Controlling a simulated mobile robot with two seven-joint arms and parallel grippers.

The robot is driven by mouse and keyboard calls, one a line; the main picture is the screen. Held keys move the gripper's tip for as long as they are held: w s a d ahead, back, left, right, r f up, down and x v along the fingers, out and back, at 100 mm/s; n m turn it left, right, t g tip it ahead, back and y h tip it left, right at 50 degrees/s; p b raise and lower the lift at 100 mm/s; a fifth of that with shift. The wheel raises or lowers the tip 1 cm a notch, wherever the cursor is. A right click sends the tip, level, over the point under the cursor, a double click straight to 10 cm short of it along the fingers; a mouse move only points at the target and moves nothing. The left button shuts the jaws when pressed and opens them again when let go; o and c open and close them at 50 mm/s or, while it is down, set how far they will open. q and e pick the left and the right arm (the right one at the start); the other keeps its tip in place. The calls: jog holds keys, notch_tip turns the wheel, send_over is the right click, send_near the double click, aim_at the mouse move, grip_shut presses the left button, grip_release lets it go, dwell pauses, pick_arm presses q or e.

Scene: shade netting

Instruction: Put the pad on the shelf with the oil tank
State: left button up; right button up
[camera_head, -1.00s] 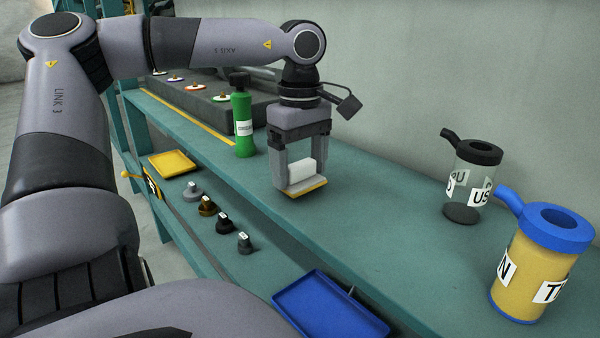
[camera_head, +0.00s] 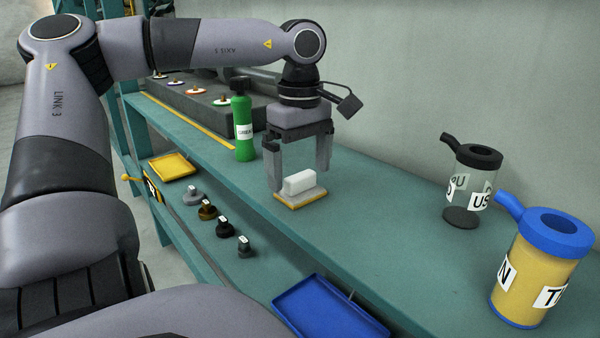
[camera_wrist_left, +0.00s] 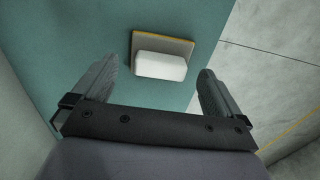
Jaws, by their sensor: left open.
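The pad (camera_head: 300,191) has a white block on a thin grey and yellow base and lies on the teal upper shelf (camera_head: 375,235). It also shows in the left wrist view (camera_wrist_left: 160,66), ahead of and between the fingers. My left gripper (camera_head: 297,180) is open around and just above the pad, with a gap on both sides. The transparent tank (camera_head: 473,180) with a black lid and the yellow tank (camera_head: 535,275) with a blue lid stand to the right on the same shelf. Their labels are only partly readable. My right gripper is not visible.
A green bottle (camera_head: 243,130) stands left of my gripper. Several knobs (camera_head: 208,209) sit on the lower shelf between a yellow tray (camera_head: 173,167) and a blue tray (camera_head: 330,309). The upper shelf is clear between the pad and the tanks.

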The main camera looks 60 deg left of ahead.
aim_at(300, 174)
pick_arm(q)
notch_tip(300, 174, up, 10)
jog(key=p, duration=0.1)
jog(key=shift+p, duration=0.35)
dwell(0.4)
